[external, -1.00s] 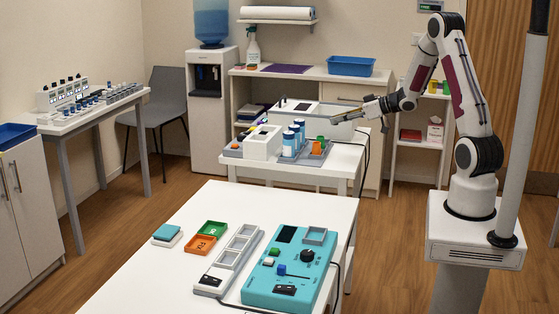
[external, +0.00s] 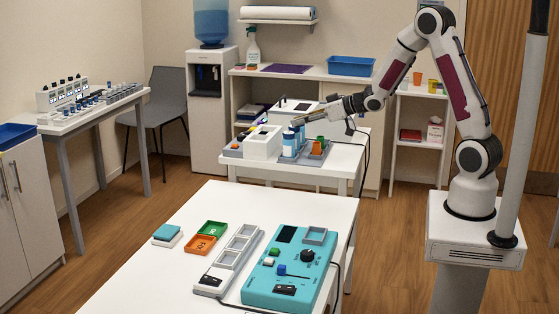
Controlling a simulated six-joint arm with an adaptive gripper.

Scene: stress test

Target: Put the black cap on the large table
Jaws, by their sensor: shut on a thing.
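My gripper (external: 297,122) is lowered over the far small table, at the top of the blue-and-white bottles (external: 289,146). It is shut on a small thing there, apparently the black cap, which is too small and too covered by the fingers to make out. I cannot tell whether the cap is still on a bottle or clear of it. The large white table (external: 285,203) stands in the foreground, with its far half bare.
On the large table are a teal control box (external: 290,270), a grey tray with compartments (external: 230,258), green (external: 213,229) and orange (external: 200,245) trays and a teal-topped block (external: 167,234). A white box (external: 262,142) stands beside the bottles. A pole (external: 522,130) rises by my base.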

